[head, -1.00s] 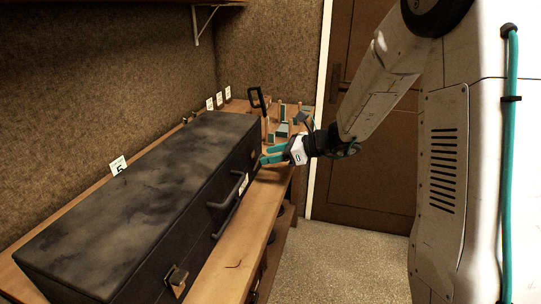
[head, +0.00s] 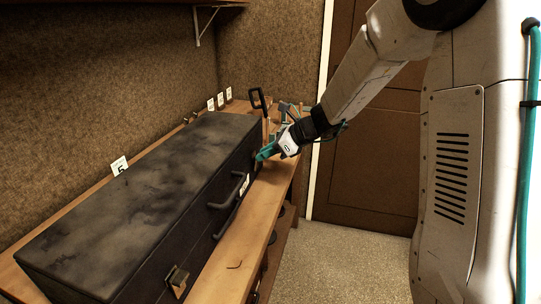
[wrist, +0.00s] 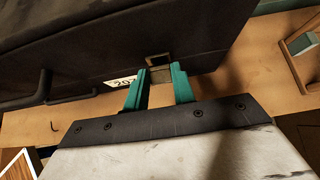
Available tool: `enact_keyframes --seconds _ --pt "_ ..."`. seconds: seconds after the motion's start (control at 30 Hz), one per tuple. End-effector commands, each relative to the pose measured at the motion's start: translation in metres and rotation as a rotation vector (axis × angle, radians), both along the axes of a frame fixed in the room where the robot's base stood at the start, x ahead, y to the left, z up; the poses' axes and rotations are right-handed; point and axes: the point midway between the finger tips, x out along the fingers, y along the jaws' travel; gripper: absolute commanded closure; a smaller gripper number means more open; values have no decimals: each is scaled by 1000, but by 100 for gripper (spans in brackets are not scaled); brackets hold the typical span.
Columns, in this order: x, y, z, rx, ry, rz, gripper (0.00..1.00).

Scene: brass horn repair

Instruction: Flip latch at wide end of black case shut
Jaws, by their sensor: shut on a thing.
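The long black case (head: 130,195) lies shut on the wooden bench, its front side facing right. A dark metal latch with a brassy part (wrist: 160,66) is on that front side near the far end. My gripper (head: 261,155) is at this latch, its teal fingers against the case front. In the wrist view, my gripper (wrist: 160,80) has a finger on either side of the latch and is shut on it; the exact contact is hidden. A second latch (head: 177,280) is at the near end, its plate standing out from the case.
The case handle (head: 228,195) sticks out between the latches, with a white tag (wrist: 122,82) beside it. A strip of bare bench (head: 245,230) runs along the case front. Tools and small blocks (head: 290,110) stand on the bench beyond my gripper.

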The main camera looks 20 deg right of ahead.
Motion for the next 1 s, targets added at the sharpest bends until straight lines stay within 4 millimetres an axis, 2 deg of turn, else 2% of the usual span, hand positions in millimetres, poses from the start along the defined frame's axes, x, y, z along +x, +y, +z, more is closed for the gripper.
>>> enact_keyframes --seconds 0.23,0.6,0.63,0.7,1.0 --pt "5 8 4 -117 82 2 97" --pt "6 9 5 -132 93 -2 97" --pt "6 9 5 -132 93 -2 72" --pt "6 9 5 -132 93 -2 53" --pt "6 8 6 -131 92 -3 53"
